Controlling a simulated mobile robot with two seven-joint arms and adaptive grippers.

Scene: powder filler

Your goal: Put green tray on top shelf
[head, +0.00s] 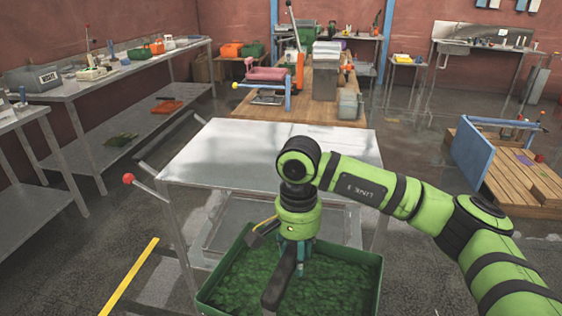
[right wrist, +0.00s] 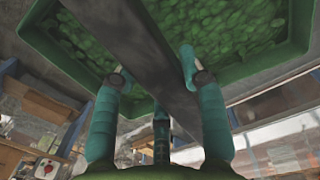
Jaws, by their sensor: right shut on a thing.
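The green tray (head: 371,283) is filled with green pellet-like material and has a dark bar handle (head: 279,283) across its middle. It is at the bottom centre of the head view, in front of the metal cart; its lower edge is cut off. My right gripper (head: 297,265) points down over the tray and is shut on the handle. In the right wrist view the fingers (right wrist: 155,72) straddle the dark bar (right wrist: 148,50), with the tray (right wrist: 228,72) beyond. The cart's bare metal top shelf (head: 220,150) lies just behind the tray. My left gripper is out of view.
The cart has a lower shelf (head: 235,225) and a red-knobbed handle (head: 129,179) at its left. Behind it stands a wooden workbench (head: 300,105) with machines. A long metal bench (head: 150,72) runs along the left. A wooden pallet (head: 500,170) is at right. The cart top is clear.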

